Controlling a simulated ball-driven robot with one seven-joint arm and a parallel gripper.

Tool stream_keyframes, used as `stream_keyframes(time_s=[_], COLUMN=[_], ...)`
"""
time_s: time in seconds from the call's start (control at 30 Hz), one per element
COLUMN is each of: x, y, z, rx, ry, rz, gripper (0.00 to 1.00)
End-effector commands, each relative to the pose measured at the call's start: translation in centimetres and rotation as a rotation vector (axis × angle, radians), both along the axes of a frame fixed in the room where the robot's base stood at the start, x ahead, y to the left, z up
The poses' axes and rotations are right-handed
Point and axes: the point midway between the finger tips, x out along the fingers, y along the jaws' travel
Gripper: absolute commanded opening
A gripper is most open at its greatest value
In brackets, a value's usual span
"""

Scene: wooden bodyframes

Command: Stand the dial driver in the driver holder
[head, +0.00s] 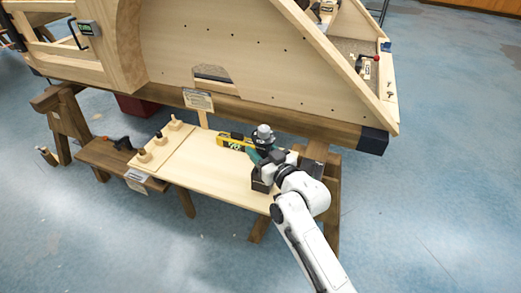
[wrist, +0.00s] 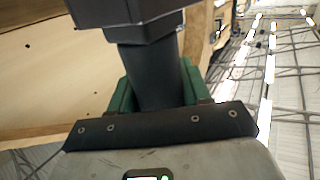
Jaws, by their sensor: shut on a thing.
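The dial driver (head: 264,133) shows a grey rounded top above a dark collar, over the right part of the pale bench. In the wrist view its dark shaft (wrist: 152,75) runs between green finger pads, with a wide angular collar above. My gripper (head: 262,152) is shut on the driver, which looks roughly upright in the head view. A dark block (head: 262,184) shows just below my gripper at the bench's right end; I cannot tell whether it is the driver holder or part of my wrist. The driver's lower end is hidden.
A yellow and black tool (head: 232,141) lies beside my gripper at the bench's back. Several wooden pegs (head: 159,139) stand at the left. A dark clamp-like tool (head: 123,143) lies farther left. The large wooden frame (head: 240,50) rises behind. The bench's middle (head: 215,175) is clear.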

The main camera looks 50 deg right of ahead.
Motion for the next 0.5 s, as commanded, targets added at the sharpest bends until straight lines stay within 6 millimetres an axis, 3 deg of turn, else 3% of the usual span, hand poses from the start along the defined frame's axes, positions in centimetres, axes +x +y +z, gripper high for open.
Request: stream_keyframes(time_s=[0.5], x=[0.05], y=[-0.01], z=[-0.66], rx=[-0.002], ry=[-0.005], rz=[0.0], gripper=[0.08])
